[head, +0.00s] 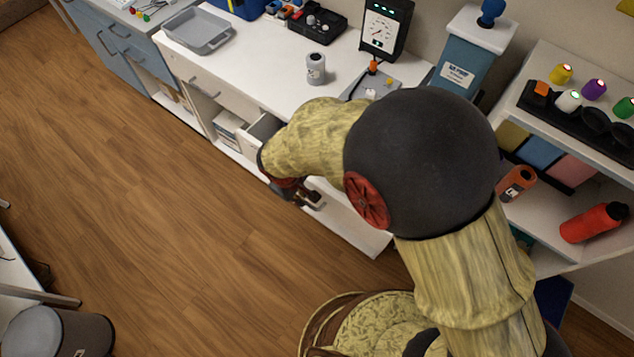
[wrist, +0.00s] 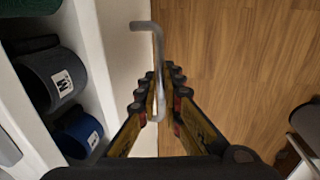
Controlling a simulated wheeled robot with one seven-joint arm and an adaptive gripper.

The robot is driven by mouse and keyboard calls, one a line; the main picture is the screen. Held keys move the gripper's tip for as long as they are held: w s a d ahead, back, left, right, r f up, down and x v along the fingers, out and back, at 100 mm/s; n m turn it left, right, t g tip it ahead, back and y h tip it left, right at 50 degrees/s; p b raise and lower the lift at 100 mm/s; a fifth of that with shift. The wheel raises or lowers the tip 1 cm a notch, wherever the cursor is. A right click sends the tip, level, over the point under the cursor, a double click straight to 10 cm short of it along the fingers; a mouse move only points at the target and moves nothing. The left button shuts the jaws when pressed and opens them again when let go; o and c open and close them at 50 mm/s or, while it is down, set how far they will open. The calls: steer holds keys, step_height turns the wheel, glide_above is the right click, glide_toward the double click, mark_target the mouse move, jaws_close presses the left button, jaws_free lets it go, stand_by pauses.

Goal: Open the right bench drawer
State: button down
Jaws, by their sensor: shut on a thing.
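The right bench drawer (head: 262,129) is under the white bench top in the head view and stands partly pulled out, with some of its inside showing. My arm hides most of its front. In the wrist view the pale drawer front (wrist: 122,70) runs up the middle, with a grey bar handle (wrist: 157,42) on it. My gripper (wrist: 160,72) has its two fingers on either side of this handle and is shut on it. In the head view my gripper (head: 308,198) is small and partly hidden by my arm.
Shelves with bottles (head: 593,223) stand at the right. The wooden floor (head: 150,220) is clear.

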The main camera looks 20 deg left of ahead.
steer(key=s+a, duration=0.4)
steer(key=s, duration=0.5)
steer(key=s+a, duration=0.3)
steer(key=s, duration=0.6)
steer(key=shift+s+a, duration=0.3)
steer(key=shift+a, duration=0.05)
steer(key=c, duration=1.9)
jaws_free()
steer(key=shift+r, duration=0.1)
steer(key=r, duration=0.4)
steer(key=s+r, duration=0.1)
steer(key=r, duration=0.2)
steer(key=s+a+r, duration=0.1)
steer(key=r, duration=0.3)
steer(key=shift+r, duration=0.3)
steer(key=shift+d, duration=0.1)
